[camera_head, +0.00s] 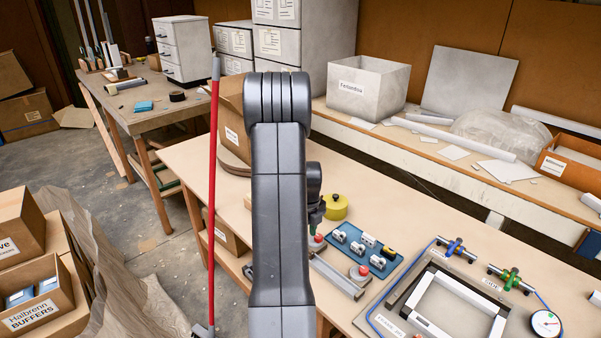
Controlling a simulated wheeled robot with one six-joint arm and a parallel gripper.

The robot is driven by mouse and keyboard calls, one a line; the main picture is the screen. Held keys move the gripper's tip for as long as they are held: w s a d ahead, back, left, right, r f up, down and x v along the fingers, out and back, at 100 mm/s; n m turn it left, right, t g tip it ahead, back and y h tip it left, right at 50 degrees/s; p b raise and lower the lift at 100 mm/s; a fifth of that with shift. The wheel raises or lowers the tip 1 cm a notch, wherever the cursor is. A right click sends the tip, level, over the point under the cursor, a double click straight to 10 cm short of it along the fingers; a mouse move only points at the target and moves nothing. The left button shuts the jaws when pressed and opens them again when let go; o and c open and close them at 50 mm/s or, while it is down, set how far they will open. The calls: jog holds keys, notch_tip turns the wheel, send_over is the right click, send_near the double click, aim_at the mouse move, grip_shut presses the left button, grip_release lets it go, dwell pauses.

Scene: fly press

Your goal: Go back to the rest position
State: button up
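My grey arm stands upright in the middle of the view and bends over at the top. Part of my wrist and gripper (316,215) shows just right of the arm, over the workbench (200,160). The gripper is small and partly hidden behind the arm, so I cannot tell whether its fingers are open or shut, or whether it holds anything. A yellow round piece (336,206) stands just right of it. A blue tray (366,250) with several small white and metal parts lies to the lower right.
A pale frame fixture (455,305) with blue and green handled clamps and a dial gauge (545,323) fills the bench's lower right. A red pole (213,190) stands left of my arm. Cartons (40,300) stand at lower left. Floor shows at left.

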notch_tip(320, 180, down, 6)
jog(key=b, duration=0.3)
jog(key=shift+f, duration=0.2)
jog(key=shift+r, duration=0.1)
notch_tip(320, 180, up, 8)
jog(key=p, duration=0.4)
jog(key=shift+f, duration=0.25)
notch_tip(320, 180, down, 7)
jog(key=b, duration=0.4)
jog(key=shift+f, duration=0.2)
jog(key=s+d, duration=0.4)
jog(key=s, duration=0.1)
jog(key=shift+s+d+f, duration=0.1)
jog(key=shift+s, duration=0.1)
jog(key=shift+s+d+p, duration=0.3)
jog(key=shift+s+d, duration=0.2)
jog(key=shift+s, duration=0.2)
